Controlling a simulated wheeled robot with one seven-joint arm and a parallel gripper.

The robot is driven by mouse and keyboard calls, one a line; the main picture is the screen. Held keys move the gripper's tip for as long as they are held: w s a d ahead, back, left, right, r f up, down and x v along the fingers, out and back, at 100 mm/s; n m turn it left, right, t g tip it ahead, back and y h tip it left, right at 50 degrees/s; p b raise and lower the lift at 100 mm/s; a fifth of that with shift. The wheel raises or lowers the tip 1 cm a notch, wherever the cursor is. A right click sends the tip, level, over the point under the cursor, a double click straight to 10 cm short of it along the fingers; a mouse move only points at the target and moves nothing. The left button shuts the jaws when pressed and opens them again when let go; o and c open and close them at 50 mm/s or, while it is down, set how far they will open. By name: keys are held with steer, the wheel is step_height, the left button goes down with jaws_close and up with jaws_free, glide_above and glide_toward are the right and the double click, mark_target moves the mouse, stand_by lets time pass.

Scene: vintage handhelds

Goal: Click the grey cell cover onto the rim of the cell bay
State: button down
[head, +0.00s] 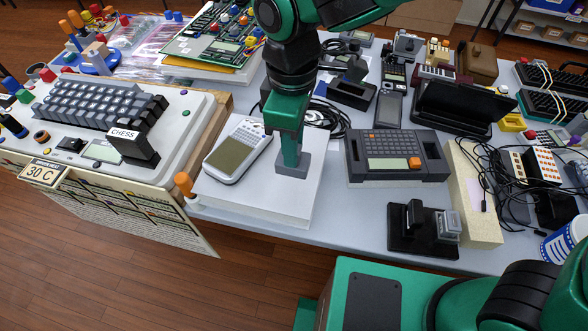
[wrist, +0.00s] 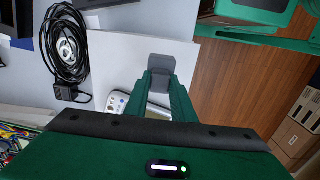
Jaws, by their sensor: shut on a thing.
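My gripper (head: 290,155) points down over the white board (head: 270,212) and is shut on the grey cell cover (head: 293,171). The cover also shows between my green fingertips (wrist: 160,78) in the wrist view, as a grey piece (wrist: 161,62) projecting past them. It is on or just above the board; I cannot tell whether they touch. A pale handheld (head: 238,150) with an olive screen lies on the board, left of the cover. In the wrist view my gripper partly hides it (wrist: 117,102). I cannot make out the cell bay or its rim.
A dark grey handheld (head: 405,144) with an orange key lies to the right. A black stand (head: 422,240) is near the table's front edge. A coiled black cable (wrist: 65,45) lies beside the board. An orange-handled tool (head: 186,187) is at the board's left corner.

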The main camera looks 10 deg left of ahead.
steer(key=w+d+f+m, duration=0.1)
steer(key=w+d+m, duration=0.4)
steer(key=d, duration=0.5)
steer(key=w+d+f+m, duration=0.1)
steer(key=w+d+m, duration=0.4)
steer(key=d, duration=0.6)
steer(key=w+d+f+m, duration=0.1)
steer(key=w+d+m, duration=0.4)
steer(key=d, duration=0.5)
steer(key=shift+w+d, duration=0.4)
steer(key=shift+w, duration=0.9)
steer(key=shift+s+f, duration=0.1)
steer(key=shift+f, duration=1.8)
steer(key=c, duration=1.4)
jaws_free()
steer(key=shift+f, duration=0.1)
steer(key=shift+c, duration=0.2)
step_height(320, 180, up, 11)
steer(key=shift+f, duration=0.1)
